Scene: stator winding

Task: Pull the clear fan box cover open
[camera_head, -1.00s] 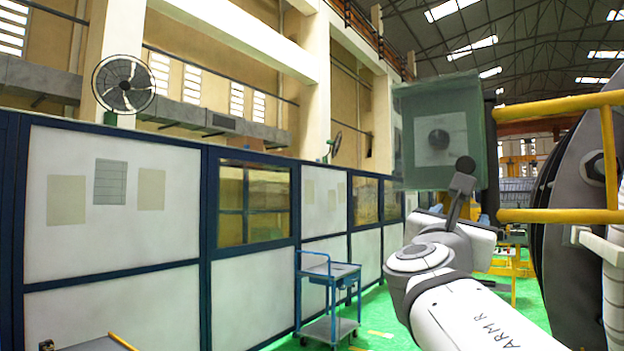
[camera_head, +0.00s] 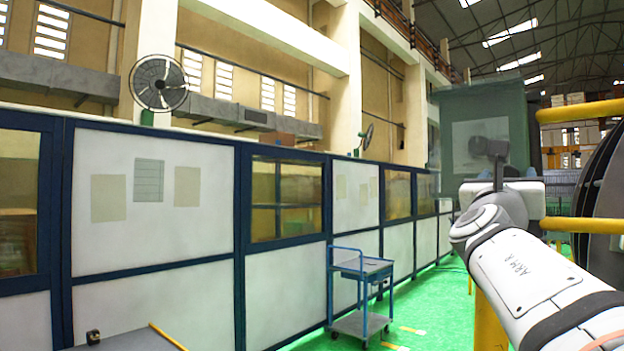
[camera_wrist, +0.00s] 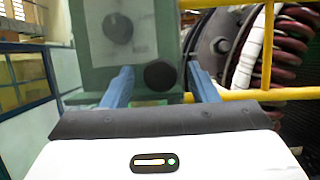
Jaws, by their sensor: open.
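The grey-green fan box (camera_head: 500,100) with a see-through cover stands at the right in the head view. A pale square panel (camera_head: 468,132) shows on it. In the wrist view the box (camera_wrist: 150,82) fills the upper middle, with a dark round fan hub (camera_wrist: 118,28) on its pale panel. A black round knob (camera_wrist: 160,74) sits low on the box's front. My gripper (camera_wrist: 160,68) is open, with one blue-grey finger on each side of the knob in the picture. I cannot tell whether the fingers touch it. My wrist hides part of the box in the head view.
Yellow rails (camera_head: 585,111) and a large dark winding machine (camera_wrist: 240,50) stand close to the right of the box. A blue trolley (camera_head: 362,290) stands left of my arm on the green floor. White panelled partitions (camera_head: 150,210) line the left.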

